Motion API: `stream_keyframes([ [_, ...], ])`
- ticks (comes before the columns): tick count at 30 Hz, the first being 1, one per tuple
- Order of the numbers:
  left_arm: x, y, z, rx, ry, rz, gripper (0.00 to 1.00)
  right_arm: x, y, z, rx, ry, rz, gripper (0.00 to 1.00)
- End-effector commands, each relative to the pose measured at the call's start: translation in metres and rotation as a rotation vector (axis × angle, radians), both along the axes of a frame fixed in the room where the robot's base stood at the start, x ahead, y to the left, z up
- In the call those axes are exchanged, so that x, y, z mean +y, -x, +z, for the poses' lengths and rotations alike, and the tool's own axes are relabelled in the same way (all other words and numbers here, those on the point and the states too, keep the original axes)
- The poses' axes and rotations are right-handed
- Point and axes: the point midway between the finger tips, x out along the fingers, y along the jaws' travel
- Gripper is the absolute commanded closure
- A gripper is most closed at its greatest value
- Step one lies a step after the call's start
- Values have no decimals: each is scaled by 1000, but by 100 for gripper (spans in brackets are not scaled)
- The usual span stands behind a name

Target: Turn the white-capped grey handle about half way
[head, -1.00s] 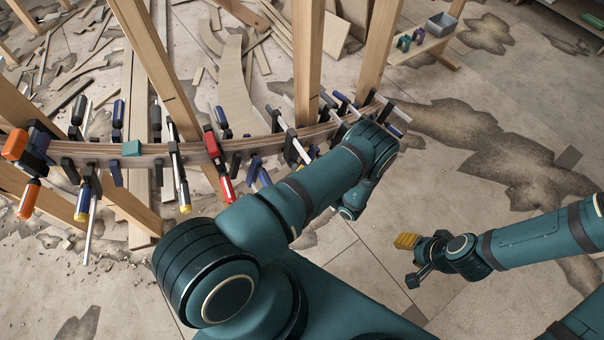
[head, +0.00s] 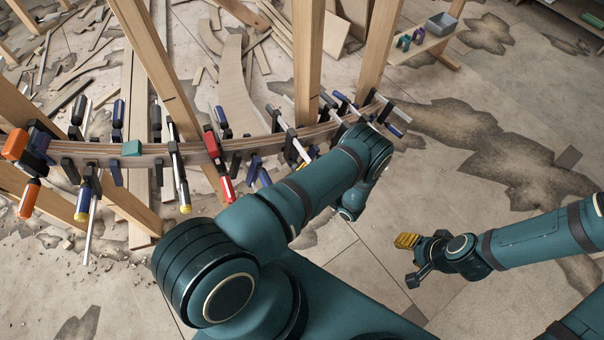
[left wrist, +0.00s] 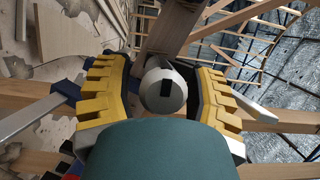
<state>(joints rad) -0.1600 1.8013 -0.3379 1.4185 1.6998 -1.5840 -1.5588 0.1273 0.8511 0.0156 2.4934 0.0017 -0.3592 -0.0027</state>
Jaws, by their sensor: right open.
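The white-capped grey handle (left wrist: 163,88) shows end-on in the left wrist view, a round pale cap with a dark mark. My left gripper (left wrist: 163,75) has its yellow fingers on either side of the cap. I cannot tell whether they press on the handle. In the head view, my left arm reaches to the right end of the curved wooden stringer (head: 240,143), and its own forearm hides the left gripper's fingers and the handle. My right gripper (head: 405,258), with a yellow finger pad, is open and empty above the floor at right, away from the stringer.
Several clamps line the stringer, among them a red one (head: 211,143) and an orange one (head: 29,198). Upright wooden posts (head: 308,60) rise behind it. A grey bin (head: 441,24) stands on a low bench at the back.

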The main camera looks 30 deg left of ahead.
Motion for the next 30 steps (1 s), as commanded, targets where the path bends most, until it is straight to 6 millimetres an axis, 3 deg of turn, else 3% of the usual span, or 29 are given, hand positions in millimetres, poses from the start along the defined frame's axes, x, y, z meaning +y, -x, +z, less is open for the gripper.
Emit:
stream_keyframes([
  [13,-10,1,-1,0,3,-1,40,0,0,0,0,0,0,53],
  [24,-80,8,-1,-1,3,-2,40,0,0,0,0,0,0,53],
  [30,-109,11,-1,-1,2,-1,40,0,0,0,0,0,0,53],
])
